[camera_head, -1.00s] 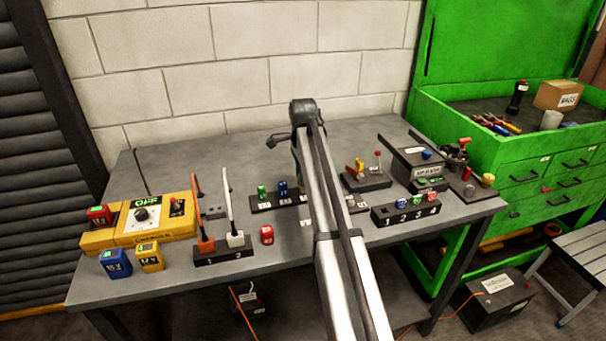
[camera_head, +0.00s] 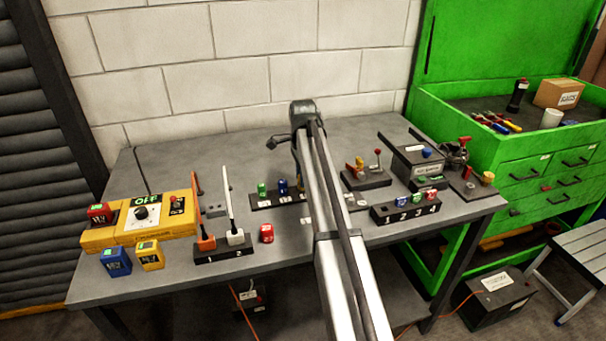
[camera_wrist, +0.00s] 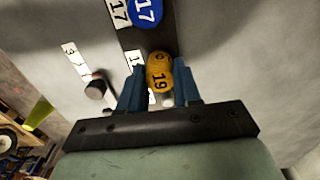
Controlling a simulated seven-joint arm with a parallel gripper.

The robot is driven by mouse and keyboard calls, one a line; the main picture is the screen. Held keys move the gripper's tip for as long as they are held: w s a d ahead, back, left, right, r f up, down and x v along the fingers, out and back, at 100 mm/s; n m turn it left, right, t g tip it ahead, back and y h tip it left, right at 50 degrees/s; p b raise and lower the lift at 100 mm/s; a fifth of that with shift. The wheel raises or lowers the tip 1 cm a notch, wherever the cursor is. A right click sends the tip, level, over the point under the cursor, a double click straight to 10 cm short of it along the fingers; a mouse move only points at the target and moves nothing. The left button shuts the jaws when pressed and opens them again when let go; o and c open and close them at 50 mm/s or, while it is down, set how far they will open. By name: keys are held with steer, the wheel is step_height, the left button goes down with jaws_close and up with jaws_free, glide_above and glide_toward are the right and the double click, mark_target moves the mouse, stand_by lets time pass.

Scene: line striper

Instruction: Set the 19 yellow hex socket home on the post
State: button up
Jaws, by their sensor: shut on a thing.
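The yellow 19 hex socket (camera_wrist: 158,76) is between the two blue fingers of my gripper (camera_wrist: 159,88) in the wrist view, and the gripper is shut on it. The socket is over or at the end of the dark rail (camera_wrist: 146,42), beside a partly covered white label (camera_wrist: 133,59). A small pale piece shows just under the socket; I cannot tell whether it is the post, or whether the socket is seated on it. In the head view my arm hides the gripper and the yellow socket at the right end of the rail (camera_head: 262,204).
The blue 17 socket (camera_wrist: 147,12) stands on the rail, with a green socket (camera_head: 262,190) further left. A dark knob (camera_wrist: 95,90) by a label 3 is close to my gripper. A numbered block (camera_head: 383,219) and lever stand (camera_head: 370,182) are right of my arm.

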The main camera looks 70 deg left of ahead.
steer(key=shift+f, duration=0.35)
steer(key=o, duration=1.4)
steer(key=shift+r, duration=0.15)
steer(key=shift+r, duration=3.35)
